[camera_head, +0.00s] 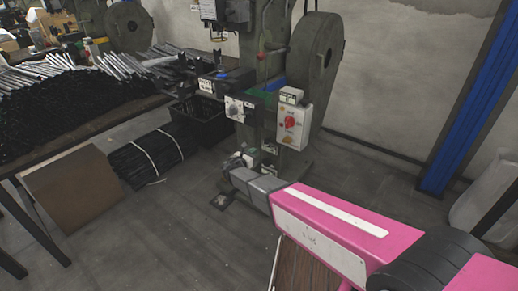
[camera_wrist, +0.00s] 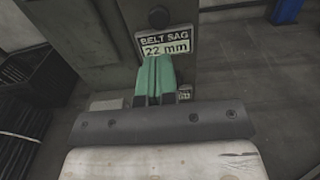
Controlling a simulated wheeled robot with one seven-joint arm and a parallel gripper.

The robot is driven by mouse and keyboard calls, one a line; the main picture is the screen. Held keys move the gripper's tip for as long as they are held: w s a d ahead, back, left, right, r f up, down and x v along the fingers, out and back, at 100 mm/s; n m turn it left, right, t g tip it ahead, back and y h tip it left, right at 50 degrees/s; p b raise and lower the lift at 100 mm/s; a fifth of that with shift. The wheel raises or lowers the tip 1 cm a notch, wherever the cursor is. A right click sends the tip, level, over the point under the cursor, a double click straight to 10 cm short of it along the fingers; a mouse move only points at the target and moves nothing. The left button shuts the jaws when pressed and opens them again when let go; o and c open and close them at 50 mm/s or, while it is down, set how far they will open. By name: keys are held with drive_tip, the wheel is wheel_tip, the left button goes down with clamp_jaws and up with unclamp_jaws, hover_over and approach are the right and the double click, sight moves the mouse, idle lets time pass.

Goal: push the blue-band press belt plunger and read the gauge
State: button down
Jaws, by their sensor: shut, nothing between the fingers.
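The wrist view shows a gauge plate (camera_wrist: 165,45) on a dark press face, reading "BELT SAG 22 mm".
A control box with a red knob (camera_head: 291,123) is on the press's right side. A table with piled dark rods (camera_head: 70,95) stands left, with a strapped bundle (camera_head: 148,157) on the floor below. A blue post (camera_head: 465,110) stands right. The floor between press and post is clear.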

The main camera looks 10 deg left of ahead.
drive_tip(key=shift+v, duration=1.55)
drive_tip(key=s+d+m+g+h, duration=0.2)
drive_tip(key=d+m+g, duration=1.1)
drive_tip(key=d, duration=1.8)
drive_tip(key=s+d+r+m+g+y, duration=0.1)
drive_tip(key=s+d+r+m+y, duration=0.1)
drive_tip(key=s+d+m+y, duration=0.2)
drive_tip(key=s+d+r+m+g+y, duration=0.1)
drive_tip(key=s+d+m+g+y, duration=0.1)
drive_tip(key=s+d+m+y, duration=0.3)
drive_tip(key=s+d+m, duration=0.4)
drive_tip(key=d+m, duration=0.3)
drive_tip(key=m, duration=0.2)
drive_tip(key=shift+d+r+g, duration=0.2)
drive_tip(key=shift+r+g, duration=0.1)
drive_tip(key=shift+r, duration=0.1)
